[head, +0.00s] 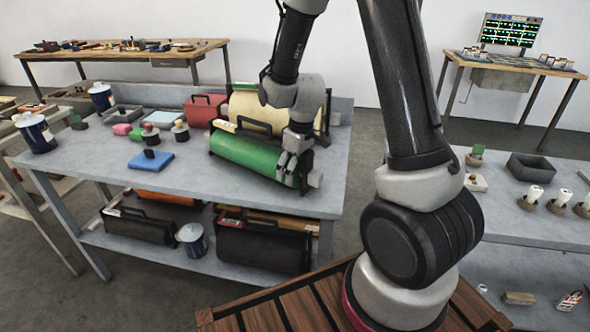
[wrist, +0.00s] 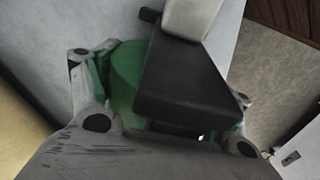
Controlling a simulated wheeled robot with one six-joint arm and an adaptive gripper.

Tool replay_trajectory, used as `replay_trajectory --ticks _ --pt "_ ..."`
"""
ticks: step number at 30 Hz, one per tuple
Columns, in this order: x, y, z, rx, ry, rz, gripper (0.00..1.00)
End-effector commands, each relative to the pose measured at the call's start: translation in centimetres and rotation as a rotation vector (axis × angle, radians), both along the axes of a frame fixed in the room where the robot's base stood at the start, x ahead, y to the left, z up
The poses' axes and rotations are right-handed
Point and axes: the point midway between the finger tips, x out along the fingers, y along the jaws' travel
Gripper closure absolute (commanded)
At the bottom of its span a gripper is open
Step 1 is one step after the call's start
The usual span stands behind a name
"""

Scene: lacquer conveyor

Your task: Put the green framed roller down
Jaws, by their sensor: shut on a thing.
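My gripper (head: 293,176) is low over the right front part of the grey table (head: 325,205), at the right end of a large green cylinder (head: 243,153). In the wrist view its fingers (wrist: 160,105) are closed around the green framed roller (wrist: 125,78). That roller shows a rounded green body, a black frame block and a pale end piece pointing up in the picture.
A cream cylinder (head: 262,108) stands behind the green one. A red case (head: 205,108), a blue pad (head: 151,160) and several stamps are further left. The right table (head: 535,222) holds a grey bin (head: 531,166) and several small items.

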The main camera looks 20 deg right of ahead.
Motion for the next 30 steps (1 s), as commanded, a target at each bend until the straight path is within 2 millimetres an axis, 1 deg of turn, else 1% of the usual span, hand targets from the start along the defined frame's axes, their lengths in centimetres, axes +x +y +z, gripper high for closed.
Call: replay_trajectory --ticks 5,6,8,9,19,22,26,30 --pt "0.0 0.0 0.0 0.000 0.000 0.000 0.54" --pt "-0.1 0.0 -0.1 0.000 0.005 -0.001 0.14" --pt "-0.1 0.0 -0.1 0.000 0.005 -0.001 0.03" --pt "-0.1 0.0 -0.1 0.000 0.005 -0.001 0.00" --pt "-0.1 0.0 0.0 0.000 0.002 0.000 0.00" --pt "-0.1 0.0 0.5 0.001 0.001 0.000 0.00" --pt "-0.2 -0.2 2.4 0.001 -0.003 0.000 0.00" --pt "-0.5 -0.4 5.6 0.001 -0.004 0.000 0.00"
